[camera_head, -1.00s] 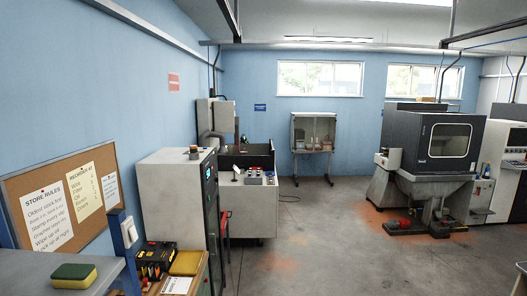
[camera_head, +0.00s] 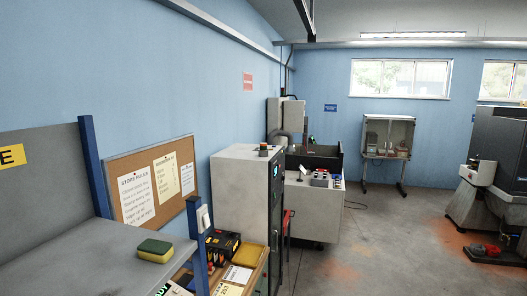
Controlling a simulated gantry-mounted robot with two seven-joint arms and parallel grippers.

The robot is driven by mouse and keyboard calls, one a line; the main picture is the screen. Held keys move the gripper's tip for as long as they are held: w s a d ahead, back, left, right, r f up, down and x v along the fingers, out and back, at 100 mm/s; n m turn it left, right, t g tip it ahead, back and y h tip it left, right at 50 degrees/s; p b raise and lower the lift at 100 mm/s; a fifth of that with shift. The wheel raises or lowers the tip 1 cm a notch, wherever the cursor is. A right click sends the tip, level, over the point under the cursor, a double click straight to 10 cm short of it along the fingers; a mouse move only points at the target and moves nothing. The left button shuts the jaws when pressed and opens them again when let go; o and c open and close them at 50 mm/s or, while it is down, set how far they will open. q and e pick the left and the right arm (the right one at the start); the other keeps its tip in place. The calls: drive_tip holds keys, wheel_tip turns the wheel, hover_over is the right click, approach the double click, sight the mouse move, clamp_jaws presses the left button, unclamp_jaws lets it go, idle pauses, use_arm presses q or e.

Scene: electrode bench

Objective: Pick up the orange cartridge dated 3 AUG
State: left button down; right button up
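I see no orange cartridge that I can identify and no readable 3 AUG date in the head view. A black box with red and yellow marks (camera_head: 222,246) stands on the low wooden bench at the lower middle; its labels are too small to read. Neither of my grippers shows in the view.
A grey shelf (camera_head: 95,262) with blue posts fills the lower left and bears a yellow and green sponge (camera_head: 155,251). A corkboard (camera_head: 130,180) hangs behind it. A grey cabinet (camera_head: 240,205) stands beyond the low bench. The floor (camera_head: 370,250) at right is open.

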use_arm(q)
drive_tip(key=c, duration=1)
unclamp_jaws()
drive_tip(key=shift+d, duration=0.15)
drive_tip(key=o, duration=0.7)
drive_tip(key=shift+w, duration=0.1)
